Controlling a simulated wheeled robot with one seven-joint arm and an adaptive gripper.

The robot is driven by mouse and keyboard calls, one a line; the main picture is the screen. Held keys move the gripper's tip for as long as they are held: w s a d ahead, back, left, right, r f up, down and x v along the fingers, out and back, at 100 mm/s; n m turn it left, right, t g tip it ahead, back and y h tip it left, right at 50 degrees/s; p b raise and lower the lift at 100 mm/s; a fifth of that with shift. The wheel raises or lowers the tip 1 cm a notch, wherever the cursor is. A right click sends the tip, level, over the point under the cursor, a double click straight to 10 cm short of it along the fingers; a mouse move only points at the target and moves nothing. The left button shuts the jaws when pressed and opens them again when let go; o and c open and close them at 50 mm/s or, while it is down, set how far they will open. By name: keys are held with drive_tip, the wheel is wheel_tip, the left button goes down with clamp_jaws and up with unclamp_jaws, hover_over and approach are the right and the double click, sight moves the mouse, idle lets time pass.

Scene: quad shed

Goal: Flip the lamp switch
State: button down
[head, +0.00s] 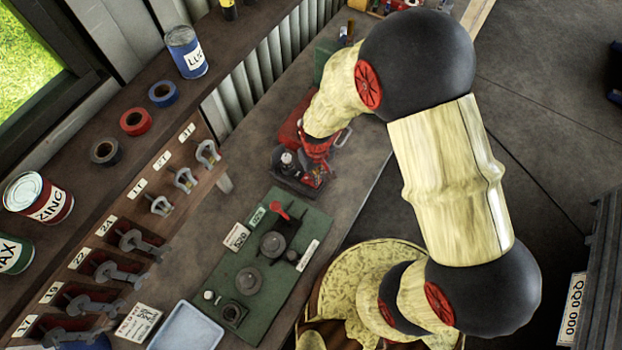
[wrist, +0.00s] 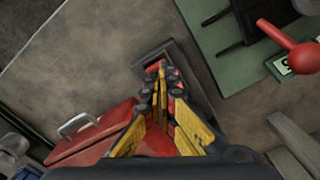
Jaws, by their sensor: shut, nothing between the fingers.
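My gripper (wrist: 161,78) is shut and empty, with its yellow and black fingers pointing down over a dark rectangular box (wrist: 203,92) on the bench. The fingers cover most of this box, so I cannot tell if it carries the lamp switch or if they touch it. In the head view my gripper (head: 316,177) is low over the bench, partly hidden by my arm. No lamp is clearly visible. A red-handled lever (head: 279,210) stands on the green mat, apart from my gripper; it also shows in the wrist view (wrist: 290,45).
A red metal box (wrist: 92,138) with a handle is close beside my gripper. The green mat (head: 218,262) holds dark round parts. A blue-white tray (head: 186,330), a rack of clamps and a shelf with tins and tape line the left. Bare bench (wrist: 85,70) shows beyond the fingers.

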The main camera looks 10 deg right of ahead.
drive_tip(key=shift+f+b, duration=0.75)
drive_tip(key=shift+f, duration=0.4)
idle(0.4)
drive_tip(key=shift+r, duration=0.1)
drive_tip(key=shift+r+p, duration=2.45)
drive_tip(key=shift+r, duration=1.05)
drive_tip(key=s+d+r+m+t+b, duration=0.2)
drive_tip(key=s+d+r+b, duration=0.4)
drive_tip(key=r+b, duration=0.2)
drive_tip(key=s+d+r+m+t+b, duration=0.2)
drive_tip(key=s+d+r+b, duration=0.4)
drive_tip(key=r+b, duration=0.3)
drive_tip(key=shift+t+b, duration=0.8)
drive_tip(key=shift+b, duration=0.4)
